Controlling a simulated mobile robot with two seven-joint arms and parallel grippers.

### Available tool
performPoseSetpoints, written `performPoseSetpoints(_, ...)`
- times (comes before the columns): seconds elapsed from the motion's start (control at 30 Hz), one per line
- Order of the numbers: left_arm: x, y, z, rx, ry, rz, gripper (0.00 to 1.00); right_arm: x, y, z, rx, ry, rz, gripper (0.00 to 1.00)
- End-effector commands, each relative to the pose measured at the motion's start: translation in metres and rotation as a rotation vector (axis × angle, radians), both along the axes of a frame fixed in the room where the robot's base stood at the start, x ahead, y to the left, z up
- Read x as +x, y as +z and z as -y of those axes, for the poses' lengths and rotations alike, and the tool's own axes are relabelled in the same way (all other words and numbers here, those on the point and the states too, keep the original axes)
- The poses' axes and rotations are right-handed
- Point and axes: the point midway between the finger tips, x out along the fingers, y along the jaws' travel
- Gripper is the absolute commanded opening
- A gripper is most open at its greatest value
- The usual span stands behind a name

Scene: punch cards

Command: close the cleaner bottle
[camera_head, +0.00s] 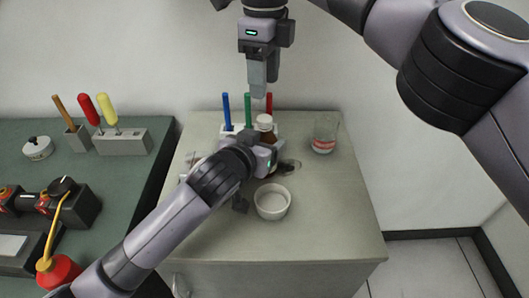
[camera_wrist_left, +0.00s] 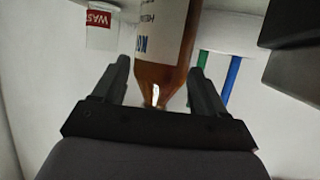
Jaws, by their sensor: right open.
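The cleaner bottle (camera_head: 266,133) is brown with a white top and stands upright on the grey worktop. The white top looks like a cap seated on it; how tightly it sits I cannot tell. My left gripper (camera_head: 268,160) is at the bottle's body and hides much of it. In the left wrist view the fingers (camera_wrist_left: 158,80) lie on both sides of the brown bottle (camera_wrist_left: 165,45), close against it, with part of its label visible. My right gripper (camera_head: 258,82) points down above the bottle, open and apart from it, with nothing seen in it.
A rack with blue (camera_head: 226,110), green and red pens stands behind the bottle. A white bowl (camera_head: 272,202) stands in front, and a glass beaker (camera_head: 324,136) with a red label to the right. The worktop's front right is clear.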

Motion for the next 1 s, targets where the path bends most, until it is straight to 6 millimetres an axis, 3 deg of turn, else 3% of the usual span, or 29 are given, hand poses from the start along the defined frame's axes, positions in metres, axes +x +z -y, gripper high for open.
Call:
performPoseSetpoints(0.03,-0.0001,0.0000,0.0000,0.000,0.000,0.000,0.54,-0.0001,0.0000,-0.0001,0.000,0.000,0.000,0.53)
performPoseSetpoints(0.2,0.0000,0.0000,-0.0001,0.000,0.000,0.000,0.00,-0.0001,0.0000,-0.0001,0.000,0.000,0.000,0.53)
performPoseSetpoints(0.47,-0.0001,0.0001,-0.0003,0.000,0.001,0.000,0.00,0.0001,0.0001,0.0000,-0.001,0.122,0.001,0.53)
performPoseSetpoints(1.0,-0.0001,0.0000,-0.0004,0.000,0.001,0.000,0.00,0.0001,0.0000,-0.0002,0.000,0.942,0.001,0.53)
